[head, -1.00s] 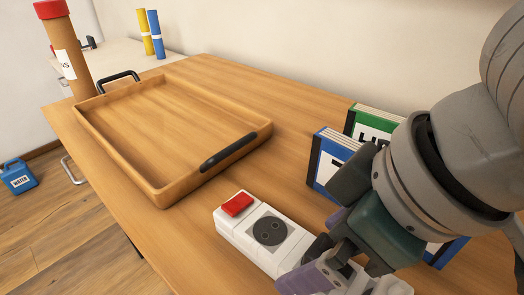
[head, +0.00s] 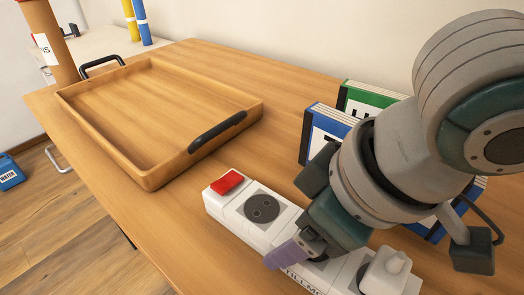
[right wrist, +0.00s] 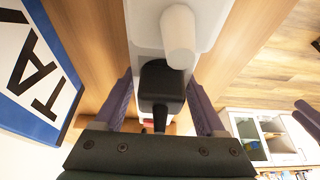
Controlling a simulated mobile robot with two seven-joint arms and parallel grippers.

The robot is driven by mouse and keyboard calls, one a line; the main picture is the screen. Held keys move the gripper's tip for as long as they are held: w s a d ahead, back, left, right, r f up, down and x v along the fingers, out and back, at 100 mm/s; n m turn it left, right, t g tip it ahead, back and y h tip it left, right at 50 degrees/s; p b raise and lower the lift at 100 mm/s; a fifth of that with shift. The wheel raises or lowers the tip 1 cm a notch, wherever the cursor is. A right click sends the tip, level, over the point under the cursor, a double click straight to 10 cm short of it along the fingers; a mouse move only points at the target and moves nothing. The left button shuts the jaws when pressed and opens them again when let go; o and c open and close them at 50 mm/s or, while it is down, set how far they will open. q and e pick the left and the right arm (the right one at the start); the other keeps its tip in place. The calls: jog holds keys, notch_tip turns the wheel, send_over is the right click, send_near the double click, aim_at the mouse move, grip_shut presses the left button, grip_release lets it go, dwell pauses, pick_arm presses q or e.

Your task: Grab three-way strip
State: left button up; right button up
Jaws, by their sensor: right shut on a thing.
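The three-way strip (head: 222,205) is a long white block with a red switch at its far-left end and round dark sockets. It lies on the wooden table, with a white plug (head: 385,270) at its near end.
A wooden tray (head: 160,175) with black handles stands left of the strip, its inside empty. Blue and green binders (head: 325,130) stand behind my right arm. A brown tube (head: 50,45) stands at the far left. Bare table lies between tray and binders.

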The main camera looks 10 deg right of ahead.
grip_shut()
dwell(0.3)
